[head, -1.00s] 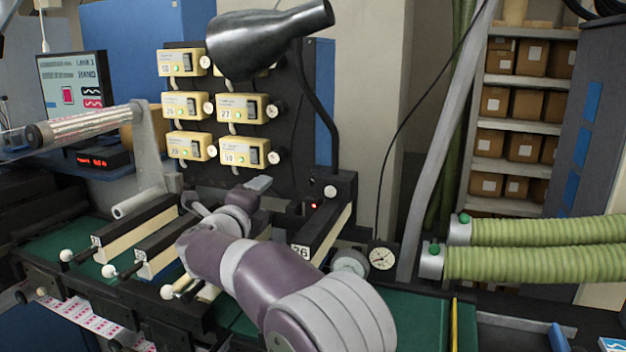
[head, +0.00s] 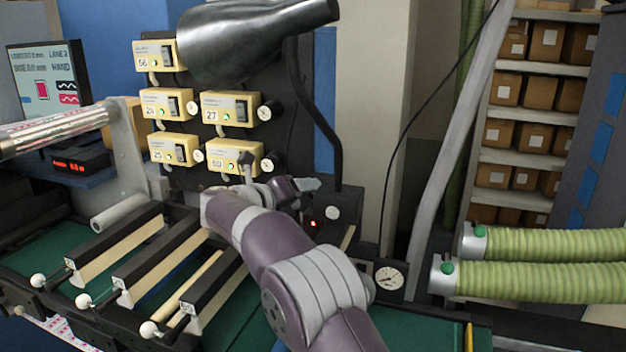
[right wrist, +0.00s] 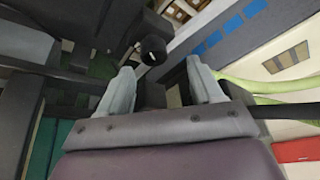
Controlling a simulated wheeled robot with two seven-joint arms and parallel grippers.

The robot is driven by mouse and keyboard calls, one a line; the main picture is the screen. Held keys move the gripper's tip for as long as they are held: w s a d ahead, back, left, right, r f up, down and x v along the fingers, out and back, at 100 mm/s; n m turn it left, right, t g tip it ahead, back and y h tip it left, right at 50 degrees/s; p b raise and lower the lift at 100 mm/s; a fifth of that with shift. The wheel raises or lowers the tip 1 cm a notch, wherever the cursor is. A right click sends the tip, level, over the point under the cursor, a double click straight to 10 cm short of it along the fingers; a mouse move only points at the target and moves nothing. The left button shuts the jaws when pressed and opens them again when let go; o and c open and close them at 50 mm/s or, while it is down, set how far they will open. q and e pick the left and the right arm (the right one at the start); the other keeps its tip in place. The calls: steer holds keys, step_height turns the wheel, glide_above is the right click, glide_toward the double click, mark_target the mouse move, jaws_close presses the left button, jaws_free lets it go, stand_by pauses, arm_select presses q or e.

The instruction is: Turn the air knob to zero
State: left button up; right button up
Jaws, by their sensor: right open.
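My right gripper (head: 280,182) is in front of the lower part of the black panel, fingers spread and empty. In the right wrist view the open fingers (right wrist: 160,82) have a round black knob (right wrist: 152,48) between and just beyond their tips, nearer the left finger. I cannot tell whether it touches a finger, or which knob of the head view it is. A pale round knob (head: 332,213) sits on a black box beside a small red light, right of the gripper. A round white dial gauge (head: 388,277) is lower right. No label naming the air knob is readable. My left gripper is not in view.
Numbered yellow boxes (head: 234,157) with switches and round knobs fill the panel behind the gripper. A black lamp-shaped nozzle (head: 255,40) hangs above. Bars with white ball ends (head: 150,329) lie to the left. Green hoses (head: 550,282) run at right.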

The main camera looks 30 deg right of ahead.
steer(key=x, duration=0.2)
steer(key=p+x, duration=0.1)
steer(key=x, duration=0.1)
steer(key=w+x, duration=0.1)
steer(key=x, duration=0.1)
steer(key=shift+w+a+f+p, duration=0.1)
steer(key=shift+w+f+p, duration=0.05)
steer(key=shift+f+p, duration=0.2)
steer(key=shift+s+a+r, duration=0.2)
steer(key=shift+s+a, duration=0.05)
steer(key=shift+s, duration=0.2)
steer(key=shift+s+a+r, duration=0.1)
steer(key=shift+s, duration=0.05)
steer(key=shift+c, duration=0.6)
steer(key=shift+w, duration=0.2)
steer(key=c, duration=0.9)
steer(key=shift+n+h+b, duration=0.55)
steer(key=shift+n+h, duration=0.05)
steer(key=shift+n, duration=0.5)
steer(key=shift+c, duration=0.2)
steer(key=o, duration=0.9)
steer(key=shift+o, duration=0.8)
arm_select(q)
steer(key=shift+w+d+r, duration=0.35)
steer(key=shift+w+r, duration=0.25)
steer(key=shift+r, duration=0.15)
arm_select(e)
steer(key=shift+w+d+g, duration=0.15)
steer(key=shift+d+g, duration=0.1)
steer(key=shift+g, duration=0.05)
